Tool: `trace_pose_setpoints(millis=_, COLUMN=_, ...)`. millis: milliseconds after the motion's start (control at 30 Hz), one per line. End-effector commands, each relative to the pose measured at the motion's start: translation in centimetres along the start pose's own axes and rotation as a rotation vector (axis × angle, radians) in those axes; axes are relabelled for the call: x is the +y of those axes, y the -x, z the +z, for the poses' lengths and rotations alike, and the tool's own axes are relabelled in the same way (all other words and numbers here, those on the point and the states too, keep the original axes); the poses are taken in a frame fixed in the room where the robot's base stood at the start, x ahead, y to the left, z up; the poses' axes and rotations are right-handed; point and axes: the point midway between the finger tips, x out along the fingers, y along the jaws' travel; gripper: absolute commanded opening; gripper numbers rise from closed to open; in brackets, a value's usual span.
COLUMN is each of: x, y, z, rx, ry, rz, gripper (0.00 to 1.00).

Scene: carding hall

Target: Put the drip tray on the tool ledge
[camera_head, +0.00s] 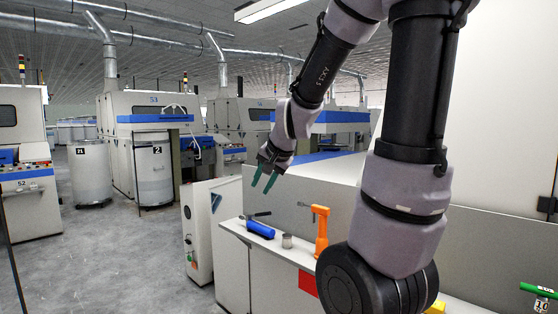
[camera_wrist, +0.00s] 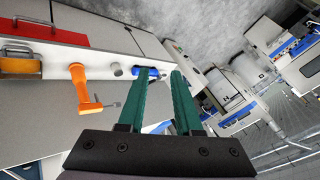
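The tool ledge (camera_head: 235,226) is the pale top of a long cabinet, and it also shows as a white strip in the wrist view (camera_wrist: 55,68). I cannot make out the drip tray for certain. My gripper (camera_head: 264,181) is above and behind the ledge's far end. Its two green fingers (camera_wrist: 163,72) are apart with nothing held between them.
Open grey floor (camera_head: 110,270) lies further left.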

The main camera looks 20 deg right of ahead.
Motion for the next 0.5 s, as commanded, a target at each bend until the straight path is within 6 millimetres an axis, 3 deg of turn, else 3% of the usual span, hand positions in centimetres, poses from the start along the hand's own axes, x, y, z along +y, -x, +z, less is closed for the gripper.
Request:
trace_pose_setpoints(millis=33, x=-0.6, y=2.7, z=0.6, rx=-0.01, ry=0.043, rz=-0.028, gripper=0.33)
trace_pose_setpoints(millis=200, x=-0.5, y=10.2, z=3.8, rx=-0.06, ry=0.206, rz=-0.051, gripper=0.33)
trace_pose_setpoints(millis=333, x=0.7, y=14.2, z=6.0, rx=-0.077, ry=0.297, rz=-0.035, gripper=0.33)
trace_pose_setpoints(millis=500, x=1.8, y=16.6, z=7.5, rx=-0.085, ry=0.352, rz=-0.013, gripper=0.33)
